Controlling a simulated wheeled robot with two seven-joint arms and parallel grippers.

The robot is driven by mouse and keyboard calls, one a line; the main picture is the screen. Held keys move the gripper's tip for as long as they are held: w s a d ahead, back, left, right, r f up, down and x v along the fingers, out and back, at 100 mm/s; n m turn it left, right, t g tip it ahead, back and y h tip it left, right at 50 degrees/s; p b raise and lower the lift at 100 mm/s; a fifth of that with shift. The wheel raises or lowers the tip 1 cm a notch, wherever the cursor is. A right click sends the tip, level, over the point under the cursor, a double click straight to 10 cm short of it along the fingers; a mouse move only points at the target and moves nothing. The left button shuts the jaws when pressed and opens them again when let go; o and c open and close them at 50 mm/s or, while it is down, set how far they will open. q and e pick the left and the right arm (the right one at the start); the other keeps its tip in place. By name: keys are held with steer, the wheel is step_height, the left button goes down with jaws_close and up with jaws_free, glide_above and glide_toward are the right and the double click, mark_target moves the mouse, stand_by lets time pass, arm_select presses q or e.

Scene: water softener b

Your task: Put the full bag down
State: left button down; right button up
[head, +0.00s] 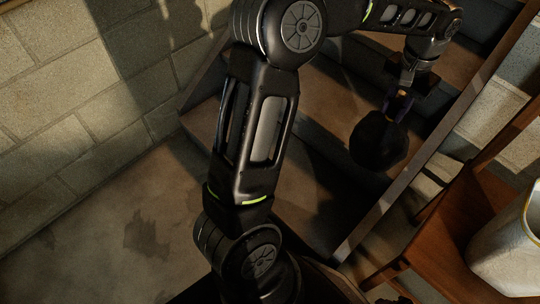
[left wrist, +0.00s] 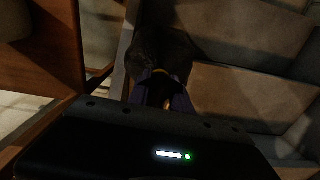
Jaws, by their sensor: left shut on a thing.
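The full bag is a dark, rounded bag (head: 379,140) that hangs below my left gripper (head: 398,102) at the upper right of the head view. My left gripper is shut on the top of the bag and holds it in front of the wooden stairs. In the left wrist view the dark bag (left wrist: 160,50) shows just beyond the fingers of the left gripper (left wrist: 162,88). The light is dim there, and I cannot tell whether the bag touches a step. My right gripper is in neither view.
Stairs (head: 315,180) with a long slanted side board (head: 395,185) lie around the bag. A brown wooden table (head: 450,225) with a white bucket (head: 505,250) stands at the right. A block wall (head: 70,120) is at the left, with bare stained floor (head: 125,225) before it.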

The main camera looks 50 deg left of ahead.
arm_select(q)
steer(key=s+a+f+n+p, duration=0.1)
steer(key=s+a+f, duration=0.1)
steer(key=s+a, duration=0.15)
steer(key=s+a+f+p, duration=0.1)
steer(key=s+a+f, duration=0.15)
steer(key=a, duration=0.25)
steer(key=s+a+f+m+p, duration=0.1)
steer(key=s+a+f+m, duration=0.1)
steer(key=s+f, duration=0.4)
step_height(320, 180, down, 3)
steer(key=shift+m, duration=0.3)
step_height(320, 180, down, 6)
steer(key=b, duration=0.2)
steer(key=shift+f, duration=0.2)
steer(key=shift+f+b, duration=0.7)
steer(key=shift+f, duration=1.2)
